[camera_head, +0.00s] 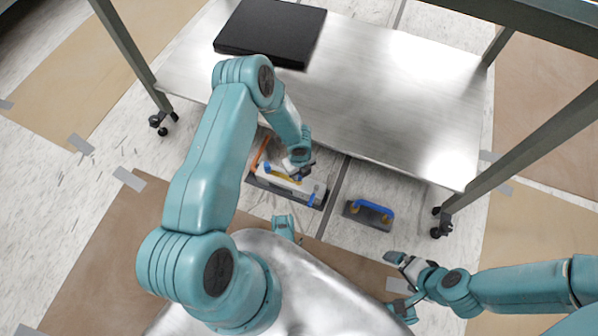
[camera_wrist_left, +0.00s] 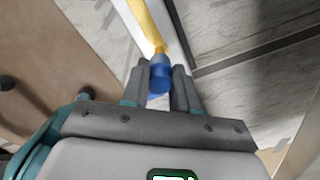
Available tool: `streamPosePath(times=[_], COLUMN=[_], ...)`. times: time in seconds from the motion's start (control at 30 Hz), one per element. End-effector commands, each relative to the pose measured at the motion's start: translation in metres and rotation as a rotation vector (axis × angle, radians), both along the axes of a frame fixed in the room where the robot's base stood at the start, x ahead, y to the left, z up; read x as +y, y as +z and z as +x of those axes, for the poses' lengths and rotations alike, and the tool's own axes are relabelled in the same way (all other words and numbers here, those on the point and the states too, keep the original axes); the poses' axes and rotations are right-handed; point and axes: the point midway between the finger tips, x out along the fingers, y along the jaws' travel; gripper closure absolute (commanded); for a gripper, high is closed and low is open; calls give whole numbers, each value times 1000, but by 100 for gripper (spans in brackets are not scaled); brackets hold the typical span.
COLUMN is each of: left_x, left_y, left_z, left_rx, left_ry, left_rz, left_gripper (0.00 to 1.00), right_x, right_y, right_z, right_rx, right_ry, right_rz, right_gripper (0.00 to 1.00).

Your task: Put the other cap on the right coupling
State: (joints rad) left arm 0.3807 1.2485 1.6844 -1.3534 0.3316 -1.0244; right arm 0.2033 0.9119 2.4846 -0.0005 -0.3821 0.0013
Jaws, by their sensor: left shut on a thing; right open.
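My left gripper (camera_head: 301,170) reaches down over a long, low tray (camera_head: 262,184) on the floor in front of the steel table. In the left wrist view its fingers (camera_wrist_left: 160,85) are shut on a small blue cap-like piece (camera_wrist_left: 160,76). A yellow rod-like part (camera_wrist_left: 148,25) runs up from just beyond that piece; I cannot tell whether they are joined. Another blue piece (camera_head: 317,195) shows at the tray's right end. A dark plate (camera_head: 356,212) right of the tray carries a blue handle-shaped part and brass-coloured fittings (camera_head: 383,226). My right gripper (camera_head: 395,259) is open and empty, below the plate.
The steel table (camera_head: 400,90) stands behind, with a black flat case (camera_head: 270,32) on it. Its wheeled legs (camera_head: 441,222) flank the floor area. Brown sheets (camera_head: 95,255) are taped to the floor. Bare floor lies between tray and plate.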

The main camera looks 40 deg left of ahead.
Motion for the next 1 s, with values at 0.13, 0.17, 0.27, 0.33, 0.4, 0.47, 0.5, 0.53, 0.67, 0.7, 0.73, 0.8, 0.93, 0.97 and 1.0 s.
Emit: streamPosePath(times=[0.13, 0.17, 0.27, 0.33, 0.4, 0.47, 0.5, 0.53, 0.67, 0.7, 0.73, 0.8, 0.93, 0.97, 1.0], left_x=[0, 0, 0, 0, 0, 0, 0, 0, 0, 0, 0, 0, 0, 0, 0], left_y=[0, 0, 0, 0, -1, -2, -3, -3, -5, -5, -5, -4, -4, -4, -4], left_z=[0, 0, 0, 0, 0, 0, 0, 0, 0, 0, 0, 0, 0, 0, 0], left_rx=[0, 0, 0, 0, 0, 0, 0, 0, 0, 0, 0, 0, 0, 0, 0], left_ry=[0, 0, 0, 0, 0, 0, 0, 0, 0, 0, 0, 0, 0, 0, 0], left_rz=[0, 0, 0, 0, 0, 0, 0, 0, 0, 0, 0, 0, 0, 0, 0], left_gripper=[100, 100, 100, 100, 100, 100, 100, 100, 100, 100, 100, 100, 100, 100, 100], right_x=[0, 0, 0, 0, 0, 0, 0, 0, 0, 0, 0, 0, 0, 0, 0], right_y=[0, 0, 0, 0, -1, -3, -4, -5, -8, -8, -8, -7, -7, -7, -7], right_z=[0, 0, 0, 0, 0, 0, 0, 0, 0, 0, 0, 0, 0, 0, 0], right_rx=[0, 0, 0, 0, 0, 0, 0, 0, 0, 0, 0, 0, 0, 0, 0], right_ry=[0, 0, 0, 0, 0, 0, 0, 0, 0, 0, 0, 0, 0, 0, 0], right_rz=[0, 0, 0, 0, 0, 0, 0, 0, 0, 0, 0, 0, 0, 0, 0], right_gripper=[0, 0, 0, 0, 0, 0, 0, 0, 0, 0, 0, 0, 0, 0, 0])
